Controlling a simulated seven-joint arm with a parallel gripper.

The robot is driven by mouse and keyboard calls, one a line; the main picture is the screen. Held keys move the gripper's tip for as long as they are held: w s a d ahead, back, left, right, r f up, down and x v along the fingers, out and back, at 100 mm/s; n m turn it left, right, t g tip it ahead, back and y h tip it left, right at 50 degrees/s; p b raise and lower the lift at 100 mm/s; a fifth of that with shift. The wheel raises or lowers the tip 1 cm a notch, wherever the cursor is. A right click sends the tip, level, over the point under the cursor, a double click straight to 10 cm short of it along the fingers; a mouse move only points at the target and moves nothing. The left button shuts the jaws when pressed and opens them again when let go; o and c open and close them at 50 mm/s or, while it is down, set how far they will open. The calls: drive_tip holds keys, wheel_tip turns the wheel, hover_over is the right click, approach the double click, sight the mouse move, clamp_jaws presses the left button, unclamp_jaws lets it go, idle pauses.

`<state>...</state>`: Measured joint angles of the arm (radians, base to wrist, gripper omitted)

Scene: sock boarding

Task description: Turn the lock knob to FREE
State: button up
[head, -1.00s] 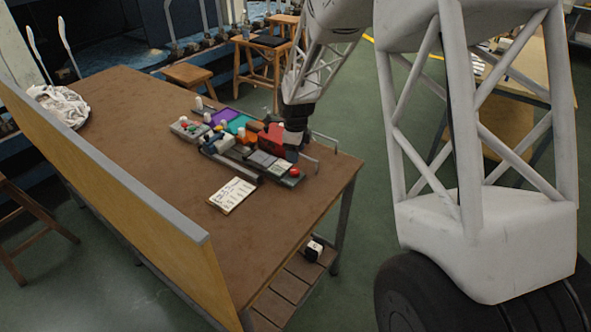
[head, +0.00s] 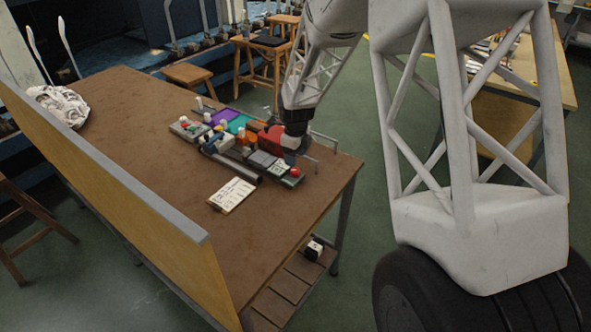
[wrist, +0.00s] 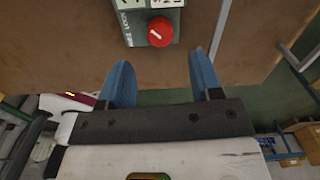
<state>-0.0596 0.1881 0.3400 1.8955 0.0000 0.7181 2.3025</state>
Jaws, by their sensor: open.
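The lock knob (wrist: 160,31) is a round red knob with a short white pointer mark, on the grey-green end of the board in the wrist view. Lettering (wrist: 129,30) runs beside it on the left, too small to read surely. In the head view the red knob (head: 295,172) sits at the near right end of the device. My gripper (wrist: 160,60) is open with two blue fingers, empty between them. The knob lies beyond the fingertips, roughly centred between them and apart from them. In the head view my gripper (head: 294,150) is over the device's right side, its fingers hard to make out.
The board carries coloured blocks and pegs (head: 220,125) to the left of my gripper. A metal rail (head: 323,137) stands at its right. A written card (head: 232,195) lies in front on the brown table (head: 160,150). White cloth (head: 58,104) lies far left.

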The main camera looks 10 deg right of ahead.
sight(296, 170)
drive_tip(key=shift+f, duration=3.1)
drive_tip(key=c, duration=0.9)
